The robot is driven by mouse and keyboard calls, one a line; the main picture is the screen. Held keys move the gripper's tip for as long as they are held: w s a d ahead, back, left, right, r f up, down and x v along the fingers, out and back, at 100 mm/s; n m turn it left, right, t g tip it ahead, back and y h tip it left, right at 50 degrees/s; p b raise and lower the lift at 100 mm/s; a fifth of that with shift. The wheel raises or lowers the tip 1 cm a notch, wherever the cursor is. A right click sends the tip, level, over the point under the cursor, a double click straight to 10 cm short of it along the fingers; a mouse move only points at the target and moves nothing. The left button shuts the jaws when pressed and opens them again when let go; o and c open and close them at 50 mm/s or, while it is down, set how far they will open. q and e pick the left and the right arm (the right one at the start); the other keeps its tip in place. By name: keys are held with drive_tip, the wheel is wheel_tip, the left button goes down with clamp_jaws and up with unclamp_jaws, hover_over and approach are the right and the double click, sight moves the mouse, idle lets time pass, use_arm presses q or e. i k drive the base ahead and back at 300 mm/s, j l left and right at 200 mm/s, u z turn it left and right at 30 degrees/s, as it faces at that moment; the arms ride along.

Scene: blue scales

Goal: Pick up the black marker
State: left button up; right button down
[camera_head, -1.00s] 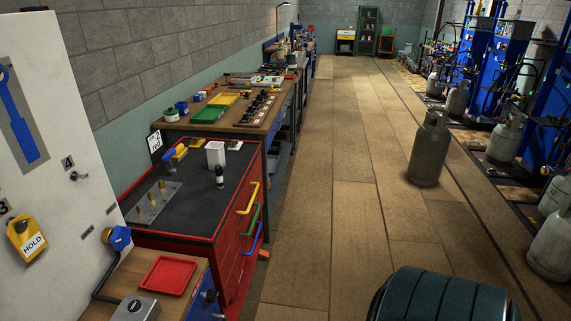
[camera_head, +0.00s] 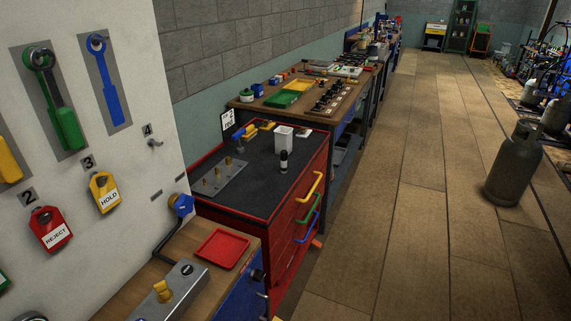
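A small black upright object with a pale band (camera_head: 284,161) stands on the dark top of the red tool cabinet (camera_head: 262,216), in front of a white square cup (camera_head: 284,139). It looks like the black marker, but it is too small to be sure. Neither of my grippers shows in the head view.
A metal plate with brass pegs (camera_head: 222,178) lies on the cabinet top. A wooden bench with a red tray (camera_head: 222,249) stands in front. A white tool board (camera_head: 88,160) rises at left. A grey gas cylinder (camera_head: 515,165) stands on the open floor at right.

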sight(284, 152)
drive_tip(key=i+l+u, duration=0.1)
drive_tip(key=i+l, duration=0.55)
drive_tip(key=l, duration=0.2)
drive_tip(key=i+l+u, duration=0.15)
drive_tip(key=i+l, duration=0.15)
drive_tip(key=l, duration=0.15)
